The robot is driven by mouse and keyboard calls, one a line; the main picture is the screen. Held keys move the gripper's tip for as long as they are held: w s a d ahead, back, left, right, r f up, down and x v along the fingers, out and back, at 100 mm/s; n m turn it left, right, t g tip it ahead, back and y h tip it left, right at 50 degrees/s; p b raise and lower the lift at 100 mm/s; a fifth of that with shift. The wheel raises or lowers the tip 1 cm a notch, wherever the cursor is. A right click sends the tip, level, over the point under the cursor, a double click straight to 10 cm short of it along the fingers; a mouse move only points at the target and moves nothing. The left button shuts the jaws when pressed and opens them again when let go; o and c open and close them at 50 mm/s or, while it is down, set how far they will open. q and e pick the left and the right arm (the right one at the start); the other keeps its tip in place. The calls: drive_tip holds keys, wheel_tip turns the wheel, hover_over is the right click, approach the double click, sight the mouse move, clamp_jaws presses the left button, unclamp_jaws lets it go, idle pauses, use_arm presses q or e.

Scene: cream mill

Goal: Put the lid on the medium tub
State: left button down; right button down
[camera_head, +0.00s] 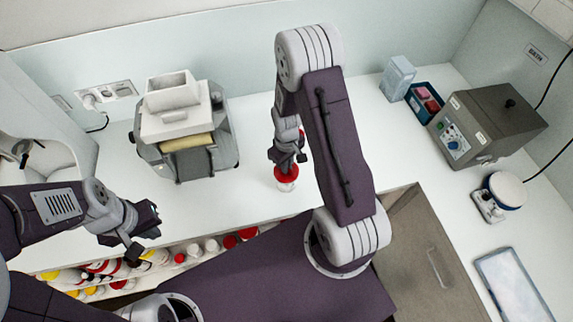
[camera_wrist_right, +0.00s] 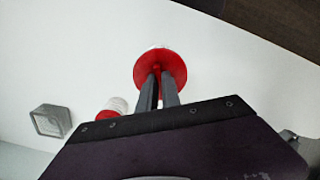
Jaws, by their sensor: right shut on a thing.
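A round red lid (camera_head: 287,171) is on or just above a white tub (camera_head: 286,186) on the counter; I cannot tell whether it is fully seated. My right gripper (camera_head: 287,158) points down from above, shut on the red lid. In the right wrist view the two fingers (camera_wrist_right: 160,75) meet at the middle of the lid (camera_wrist_right: 174,62), and a sliver of white shows past its far edge. My left gripper (camera_head: 143,231) is open and empty at the left, above the counter's front edge, away from the tub.
A second red and white container (camera_wrist_right: 117,104) stands close by. A grey machine (camera_head: 185,130) is at the left back. A blue tray (camera_head: 424,101), a grey bath (camera_head: 488,122) and a round-topped device (camera_head: 503,191) are at the right. Several bottles (camera_head: 211,246) fill a shelf below the counter.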

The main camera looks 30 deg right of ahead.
drive_tip(key=c, duration=1)
unclamp_jaws()
wheel_tip(320, 180, up, 5)
drive_tip(key=p, duration=0.4)
drive_tip(key=shift+f, duration=0.2)
clamp_jaws()
idle(0.8)
drive_tip(key=shift+f, duration=0.2)
